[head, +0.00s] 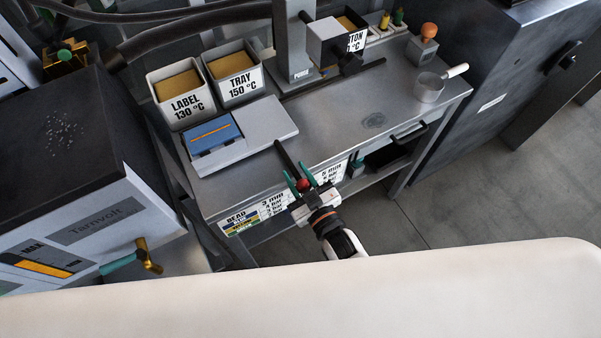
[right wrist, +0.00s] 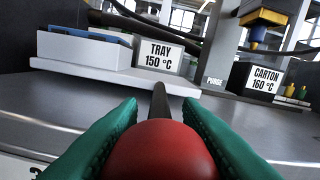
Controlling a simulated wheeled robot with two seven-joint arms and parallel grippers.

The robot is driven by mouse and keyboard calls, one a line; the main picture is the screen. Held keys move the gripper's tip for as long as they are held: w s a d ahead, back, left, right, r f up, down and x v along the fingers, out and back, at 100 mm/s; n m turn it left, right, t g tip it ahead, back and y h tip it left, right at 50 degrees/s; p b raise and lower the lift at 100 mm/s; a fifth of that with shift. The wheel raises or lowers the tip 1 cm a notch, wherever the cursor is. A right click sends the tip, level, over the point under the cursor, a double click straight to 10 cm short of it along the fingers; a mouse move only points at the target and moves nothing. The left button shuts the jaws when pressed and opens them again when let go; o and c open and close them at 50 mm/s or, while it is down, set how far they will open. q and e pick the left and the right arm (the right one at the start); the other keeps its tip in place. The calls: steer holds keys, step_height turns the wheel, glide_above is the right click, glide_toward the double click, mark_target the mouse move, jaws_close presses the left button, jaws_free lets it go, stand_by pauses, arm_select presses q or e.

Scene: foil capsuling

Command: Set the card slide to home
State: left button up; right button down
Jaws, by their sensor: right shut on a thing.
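My right gripper (head: 304,181) is at the front edge of the steel bench. Its green fingers are shut on a red knob (head: 303,185), which also fills the space between the fingers in the right wrist view (right wrist: 160,150). The knob sits at the end of a dark rod (head: 285,157) that runs back to a pale flat plate (head: 267,124). A blue-topped block (head: 212,134) with an orange stripe stands at the plate's left end. Which part is the card slide, and any home mark, I cannot tell. My left gripper is not in view.
Bins labelled LABEL (head: 184,108) and TRAY (head: 237,81) stand behind the plate. A grey post (head: 290,40) with a press head rises beyond. A small pan (head: 430,88) sits at the bench's right. The bench (head: 345,125) is clear right of the rod.

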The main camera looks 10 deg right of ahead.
steer(key=shift+s+a, duration=0.1)
steer(key=shift+a, duration=0.1)
steer(key=c, duration=1.3)
jaws_free()
steer(key=shift+f, duration=0.1)
steer(key=shift+o, duration=1.4)
steer(key=shift+a, duration=0.1)
steer(key=shift+s, duration=0.15)
steer(key=b+v, duration=0.2)
steer(key=v, duration=0.9)
steer(key=shift+s+d+b, duration=0.2)
steer(key=shift+s+b, duration=0.1)
steer(key=shift+s, duration=0.05)
